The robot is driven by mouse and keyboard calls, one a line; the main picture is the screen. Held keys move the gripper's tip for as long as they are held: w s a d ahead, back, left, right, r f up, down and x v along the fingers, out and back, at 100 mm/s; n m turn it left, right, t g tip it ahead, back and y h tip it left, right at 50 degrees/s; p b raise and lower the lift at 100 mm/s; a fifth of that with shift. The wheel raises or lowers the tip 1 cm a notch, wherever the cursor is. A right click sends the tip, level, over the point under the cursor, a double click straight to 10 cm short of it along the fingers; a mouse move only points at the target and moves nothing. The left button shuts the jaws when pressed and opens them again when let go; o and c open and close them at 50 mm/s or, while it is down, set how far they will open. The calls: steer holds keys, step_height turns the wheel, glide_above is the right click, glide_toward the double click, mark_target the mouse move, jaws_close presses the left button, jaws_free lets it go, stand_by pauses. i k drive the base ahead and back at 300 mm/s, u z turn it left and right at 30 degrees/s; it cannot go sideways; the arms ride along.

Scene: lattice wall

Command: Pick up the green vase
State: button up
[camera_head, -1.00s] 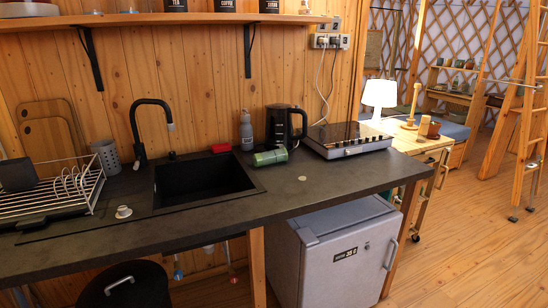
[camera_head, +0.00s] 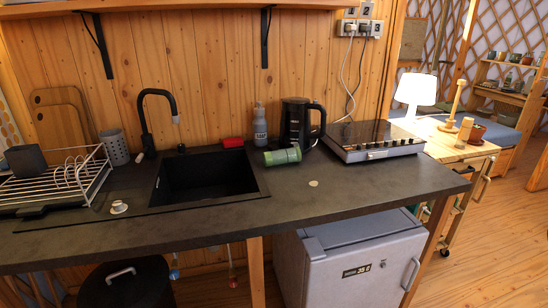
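A green cylindrical vessel, which looks like the green vase (camera_head: 283,156), lies on its side on the dark countertop (camera_head: 250,214). It is just right of the sink, in front of the black kettle and the grey bottle. My gripper is not in view.
The black kettle (camera_head: 301,124) and grey bottle (camera_head: 259,125) stand close behind the green vessel. A cooktop (camera_head: 372,139) is to the right, the sink (camera_head: 205,180) to the left. A small round disc (camera_head: 313,183) lies in front. The front counter strip is mostly clear.

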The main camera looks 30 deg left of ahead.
mark_target(292, 155)
steer(key=u, duration=0.3)
steer(key=i, duration=0.5)
steer(key=u, duration=0.6)
steer(key=i, duration=0.55)
steer(key=u, duration=0.55)
